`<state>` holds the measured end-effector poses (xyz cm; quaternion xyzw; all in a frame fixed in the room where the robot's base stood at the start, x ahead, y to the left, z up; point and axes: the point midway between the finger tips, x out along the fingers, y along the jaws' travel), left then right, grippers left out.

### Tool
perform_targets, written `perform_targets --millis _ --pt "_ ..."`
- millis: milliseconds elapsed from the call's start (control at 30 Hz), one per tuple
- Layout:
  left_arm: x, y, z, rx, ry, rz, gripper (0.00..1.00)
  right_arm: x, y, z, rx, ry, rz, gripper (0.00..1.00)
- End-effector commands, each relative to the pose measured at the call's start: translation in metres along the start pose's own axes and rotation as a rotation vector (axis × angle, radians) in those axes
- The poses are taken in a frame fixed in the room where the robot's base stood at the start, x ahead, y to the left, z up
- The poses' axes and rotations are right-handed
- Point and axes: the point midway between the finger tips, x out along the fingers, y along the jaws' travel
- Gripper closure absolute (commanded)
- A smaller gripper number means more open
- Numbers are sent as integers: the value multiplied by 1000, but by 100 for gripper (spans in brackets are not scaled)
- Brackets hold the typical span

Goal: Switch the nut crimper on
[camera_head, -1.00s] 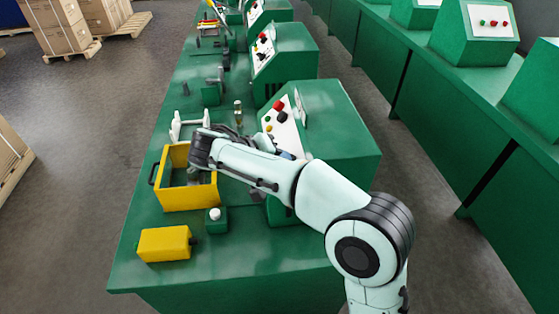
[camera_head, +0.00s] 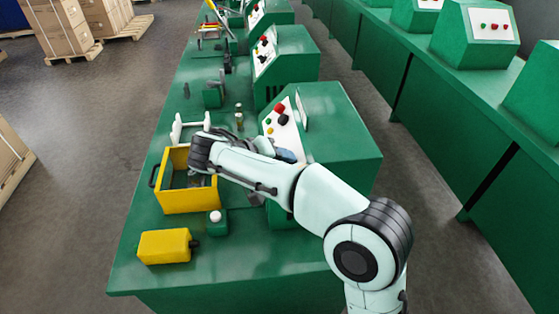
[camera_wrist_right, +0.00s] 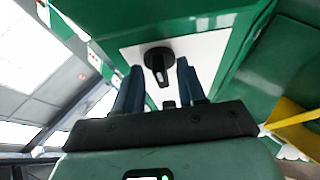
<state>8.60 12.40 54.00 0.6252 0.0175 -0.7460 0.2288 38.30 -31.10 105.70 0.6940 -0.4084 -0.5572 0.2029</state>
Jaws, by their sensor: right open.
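The nearest green crimper (camera_head: 340,130) stands on the green bench, its white sloped panel (camera_head: 290,132) carrying red, dark, green and yellow controls. In the right wrist view, a black rotary knob (camera_wrist_right: 157,62) is on a white panel (camera_wrist_right: 200,48). My right gripper (camera_wrist_right: 159,66) is open. Its two blue fingers point at the panel with the knob between their tips, a gap on each side; contact cannot be told. In the head view, my right arm hides the lower panel and most of the gripper. My left gripper is not in view.
A yellow open bin (camera_head: 190,198) sits under my right wrist. A yellow block (camera_head: 165,246) and a small green box with a white button (camera_head: 217,221) are in front. More crimpers (camera_head: 285,60) stand behind along the bench. An aisle is at the right.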

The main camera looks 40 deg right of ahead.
Motion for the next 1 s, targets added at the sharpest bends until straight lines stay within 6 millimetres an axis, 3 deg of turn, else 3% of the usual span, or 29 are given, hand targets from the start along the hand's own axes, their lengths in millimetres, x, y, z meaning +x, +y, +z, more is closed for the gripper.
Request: perform_targets --millis 167,500,700,1000 --pt "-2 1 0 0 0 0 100 -13 0 -1 -1 3 -2 60" --pt "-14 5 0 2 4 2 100 -87 0 -1 -1 4 -2 60" --pt "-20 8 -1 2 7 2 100 -121 0 -1 0 3 -1 60" --pt "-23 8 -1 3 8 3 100 -134 0 0 0 1 0 60"
